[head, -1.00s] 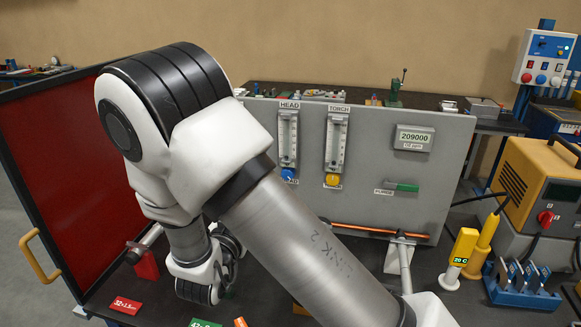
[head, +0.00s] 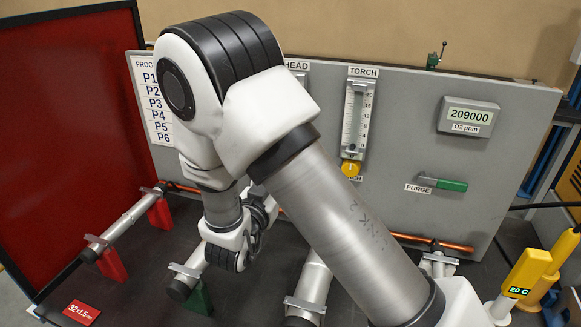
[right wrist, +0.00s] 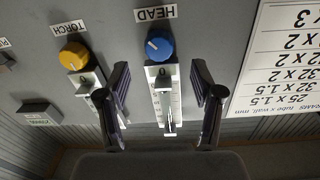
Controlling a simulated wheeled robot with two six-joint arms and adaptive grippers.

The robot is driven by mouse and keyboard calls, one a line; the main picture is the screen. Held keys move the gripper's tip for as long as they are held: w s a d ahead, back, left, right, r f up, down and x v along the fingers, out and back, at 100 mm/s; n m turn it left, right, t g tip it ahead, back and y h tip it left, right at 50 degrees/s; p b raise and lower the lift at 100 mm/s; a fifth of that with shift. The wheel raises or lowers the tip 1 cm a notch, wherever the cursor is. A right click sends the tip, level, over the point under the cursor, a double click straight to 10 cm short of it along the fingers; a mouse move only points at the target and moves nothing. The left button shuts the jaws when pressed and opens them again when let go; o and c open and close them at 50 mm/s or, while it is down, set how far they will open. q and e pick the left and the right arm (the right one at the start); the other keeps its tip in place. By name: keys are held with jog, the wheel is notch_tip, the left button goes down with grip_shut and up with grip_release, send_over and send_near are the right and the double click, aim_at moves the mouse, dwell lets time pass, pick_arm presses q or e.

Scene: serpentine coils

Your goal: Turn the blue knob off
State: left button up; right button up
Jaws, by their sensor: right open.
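The blue knob (right wrist: 159,46) sits under the HEAD label (right wrist: 156,13) in the right wrist view, at the end of a clear flow tube. A pale pointer mark shows on its face. My right gripper (right wrist: 160,66) is open, with one finger on each side of the tube and the tips a little short of the knob in the picture. Nothing is between the fingers that I can see gripped. In the head view my right arm hides the blue knob, and little of the gripper shows. My left gripper is not in view.
The yellow knob (head: 350,168) under the TORCH tube (head: 356,115) is close beside. The grey panel (head: 400,150) also carries an O2 display (head: 468,117) and a green PURGE handle (head: 450,185). A red screen (head: 70,130) stands at the left. Tubes on stands lie below.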

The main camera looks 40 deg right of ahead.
jog(key=p+x, duration=0.1)
jog(key=x, duration=0.5)
jog(key=shift+d+p, duration=0.4)
jog(key=shift+w+r, duration=0.1)
jog(key=c, duration=1.1)
jog(key=shift+c, duration=0.2)
